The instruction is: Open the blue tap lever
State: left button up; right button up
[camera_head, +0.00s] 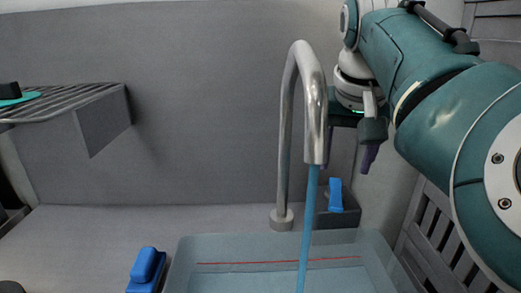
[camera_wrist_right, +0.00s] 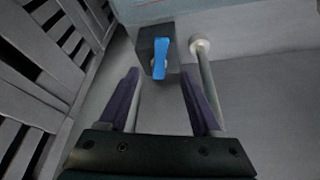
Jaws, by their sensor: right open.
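The blue tap lever (camera_head: 336,195) stands upright on a dark box (camera_head: 338,217) just right of the tap's base. It also shows in the right wrist view (camera_wrist_right: 160,58), ahead of the fingers. The curved metal tap (camera_head: 302,62) rises behind the basin, and a blue stream (camera_head: 309,220) runs down from its spout. My right gripper (camera_head: 347,158) is open and empty, above the lever and behind the spout, which partly hides it. In the right wrist view its two purple fingers (camera_wrist_right: 160,80) are spread apart, with the lever in line with the gap between them. My left gripper does not show.
A clear basin (camera_head: 190,270) with a red line stands below the spout. A blue block-like object (camera_head: 147,268) lies left of it. A ribbed rack (camera_head: 65,98) is at the far left. Grey slats (camera_head: 440,240) stand at the right. The counter at left is mostly clear.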

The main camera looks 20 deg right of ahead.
aim_at(335, 194)
jog(key=shift+c, duration=0.3)
jog(key=shift+d+f, duration=0.25)
jog(key=shift+f, duration=0.05)
jog(key=shift+c, duration=0.8)
jog(key=shift+m+t+y, duration=0.5)
jog(key=shift+t+y, duration=0.1)
jog(key=shift+y, duration=0.2)
jog(key=d+f+b, duration=0.1)
jog(key=d, duration=0.1)
jog(key=s+d+f+b, duration=0.1)
jog(key=d, duration=0.1)
jog(key=s+d+f, duration=0.1)
jog(key=d+f, duration=0.1)
jog(key=shift+s+d+b, duration=0.1)
jog(key=shift+d+b, duration=0.3)
jog(key=c, duration=0.5)
jog(key=s+d, duration=0.1)
jog(key=s+d+t+y+b, duration=0.1)
jog(key=d, duration=0.1)
jog(key=shift+d+r+n+b, duration=0.15)
jog(key=shift+r+n+b, duration=0.05)
jog(key=shift+n+b, duration=0.1)
jog(key=shift+c, duration=1.2)
jog(key=shift+s+d+r+n+t+y+b, duration=0.25)
jog(key=shift+s+r+n+t+y+b, duration=0.35)
jog(key=shift+s+y, duration=0.25)
grip_shut()
jog(key=w+a+f, duration=0.5)
jog(key=w+f, duration=0.2)
jog(key=shift+a+b, duration=0.4)
